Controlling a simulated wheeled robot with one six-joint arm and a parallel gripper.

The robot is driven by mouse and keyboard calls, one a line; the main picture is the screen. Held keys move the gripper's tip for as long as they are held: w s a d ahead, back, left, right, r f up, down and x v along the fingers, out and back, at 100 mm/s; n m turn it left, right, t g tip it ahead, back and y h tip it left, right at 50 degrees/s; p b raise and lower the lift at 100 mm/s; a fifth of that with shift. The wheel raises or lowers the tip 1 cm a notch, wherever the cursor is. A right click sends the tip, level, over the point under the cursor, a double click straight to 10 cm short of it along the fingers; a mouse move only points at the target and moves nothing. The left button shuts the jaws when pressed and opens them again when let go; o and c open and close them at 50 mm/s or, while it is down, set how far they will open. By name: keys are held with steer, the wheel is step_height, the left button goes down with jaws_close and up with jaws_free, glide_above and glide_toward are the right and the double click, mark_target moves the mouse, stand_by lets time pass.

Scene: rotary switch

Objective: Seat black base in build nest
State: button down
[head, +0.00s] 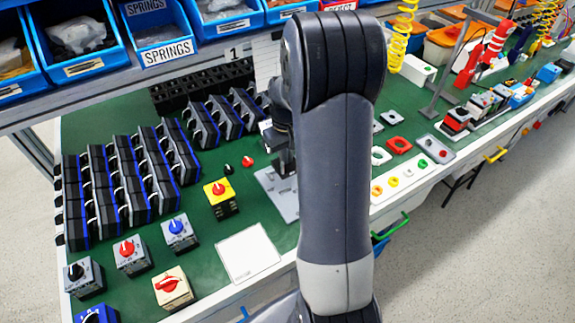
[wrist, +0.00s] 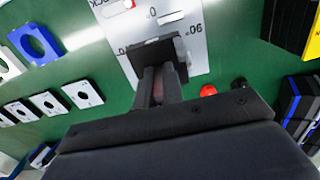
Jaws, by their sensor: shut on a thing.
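My gripper (head: 283,160) is partly hidden behind my arm in the head view. It is above a light grey plate (head: 284,207) on the green bench. In the wrist view, my gripper (wrist: 162,80) points at this plate (wrist: 112,28), which bears printed marks such as "0" and "90". The fingers are shut on a dark block, the black base (wrist: 148,52). The base lies over the plate's near part. The fingers and base hide the spot beneath, so I cannot tell whether the base touches the plate or sits in the nest.
A red knob (head: 248,161) and a small black knob (head: 228,169) lie left of the plate. A yellow switch box (head: 221,200) stands nearby. Rows of black-blue housings (head: 125,180) fill the left. A white sheet (head: 248,254) lies in front. Blue bins (head: 160,30) are above.

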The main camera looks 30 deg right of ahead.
mark_target(287, 167)
steer(key=shift+f, duration=2.1)
steer(key=shift+f, duration=0.1)
steer(key=shift+f, duration=0.15)
steer(key=c, duration=1.5)
jaws_free()
step_height(287, 167, up, 13)
steer(key=shift+f, duration=0.2)
steer(key=shift+f, duration=0.15)
